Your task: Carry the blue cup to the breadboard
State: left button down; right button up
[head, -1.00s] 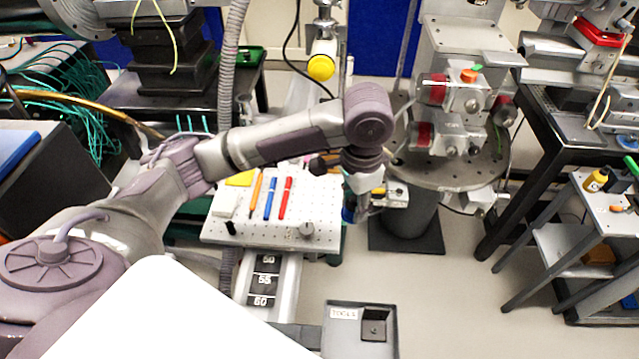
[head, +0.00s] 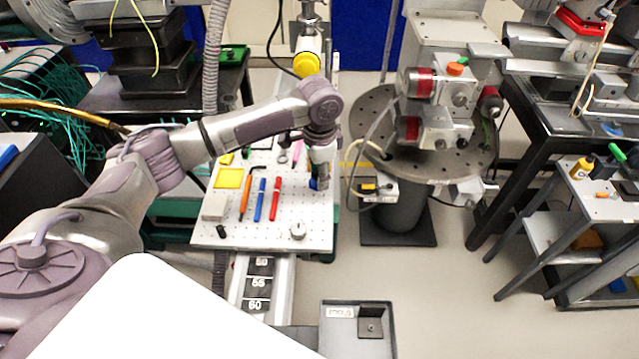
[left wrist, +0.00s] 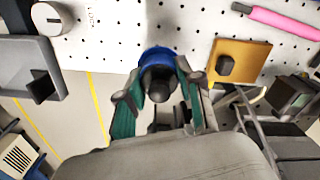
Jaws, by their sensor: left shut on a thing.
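My left gripper (head: 320,178) is shut on the blue cup and points down over the right edge of the breadboard. Only a small part of the blue cup (head: 313,184) shows beside the fingers in the head view. In the left wrist view the blue rim of the cup (left wrist: 158,51) shows between the green-padded fingers, overlapping the board's edge. The breadboard (head: 315,232) is a white perforated plate, also in the left wrist view (left wrist: 190,25). I cannot tell whether the cup touches it. My right gripper is not in view.
A round perforated table (head: 370,118) with instruments stands to the right. The board's front right is mostly clear.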

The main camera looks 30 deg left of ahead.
pick_arm(q)
jog(key=shift+f, duration=1.9)
jog(key=c, duration=0.7)
grip_release()
jog(key=shift+f, duration=0.15)
jog(key=shift+c, duration=0.2)
notch_tip(320, 180, up, 12)
jog(key=shift+r+b, duration=0.2)
jog(key=shift+b, duration=0.2)
